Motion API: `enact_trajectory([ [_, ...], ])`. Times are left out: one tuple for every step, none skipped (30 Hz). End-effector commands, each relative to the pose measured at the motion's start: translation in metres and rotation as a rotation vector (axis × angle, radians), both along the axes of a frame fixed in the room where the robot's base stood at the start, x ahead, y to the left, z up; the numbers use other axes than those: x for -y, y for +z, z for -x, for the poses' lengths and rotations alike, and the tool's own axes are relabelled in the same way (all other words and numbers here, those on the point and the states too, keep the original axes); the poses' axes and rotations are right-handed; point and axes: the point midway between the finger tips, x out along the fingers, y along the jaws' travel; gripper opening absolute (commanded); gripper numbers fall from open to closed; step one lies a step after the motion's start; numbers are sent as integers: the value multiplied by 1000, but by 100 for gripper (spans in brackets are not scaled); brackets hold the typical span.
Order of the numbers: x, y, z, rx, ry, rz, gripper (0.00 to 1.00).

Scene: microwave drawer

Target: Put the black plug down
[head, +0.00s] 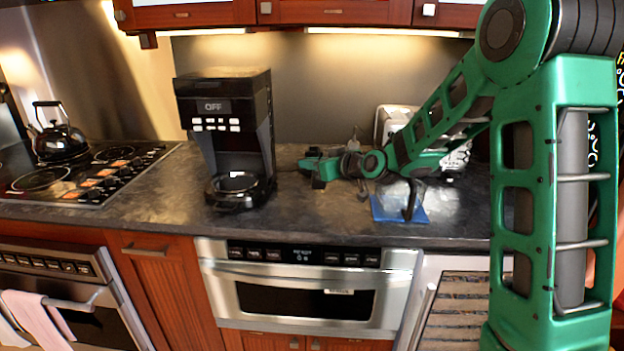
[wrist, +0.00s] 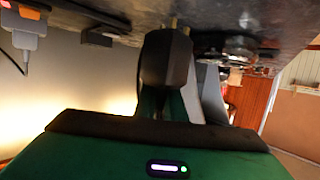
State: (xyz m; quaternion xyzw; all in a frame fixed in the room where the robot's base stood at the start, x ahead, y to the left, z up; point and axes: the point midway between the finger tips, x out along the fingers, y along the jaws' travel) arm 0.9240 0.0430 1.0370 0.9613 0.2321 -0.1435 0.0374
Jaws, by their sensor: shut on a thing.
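The black plug (wrist: 165,58) is in the middle of the wrist view, its two metal prongs pointing toward the counter, which appears at the top of that picture. My gripper (head: 316,168) is shut on it, low over the counter between the coffee maker and the toaster. In the head view the plug is too small and dark to tell from the fingers. The counter (head: 300,220) lies beneath my gripper. I cannot tell whether the plug touches it.
A black coffee maker (head: 236,130) stands left of my gripper. A silver toaster (head: 394,122) is behind my arm. A blue mat (head: 382,212) with a dark-handled vessel lies in front of the arm. A kettle (head: 58,138) sits on the stove. The front counter strip is clear.

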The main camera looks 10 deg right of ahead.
Motion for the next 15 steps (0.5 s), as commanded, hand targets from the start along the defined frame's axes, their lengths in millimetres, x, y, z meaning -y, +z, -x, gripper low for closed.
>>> enact_trajectory([
  [4, -3, -2, -1, -2, -1, 0],
  [6, -4, -3, 0, 0, -1, 0],
  [7, -5, -3, 0, 0, -1, 0],
  [8, -6, -4, 0, 0, -1, 0],
  [8, -7, -4, 0, 0, 0, 0],
  [8, -9, -4, -1, 1, -1, 0],
  [8, -12, -4, -1, 1, -1, 0],
  [8, -15, -4, -3, 0, -1, 0],
  [8, -19, -4, -2, -1, -1, 0],
  [8, -24, -4, -3, -1, -1, 0],
  [8, -28, -4, -4, 0, -1, 0],
  [8, -34, -4, -4, 0, -3, 0],
  [8, -38, -4, -3, 0, -2, 0],
  [8, -42, -4, -3, 0, -1, 0],
  [8, -45, -4, -3, 0, -1, 0],
])
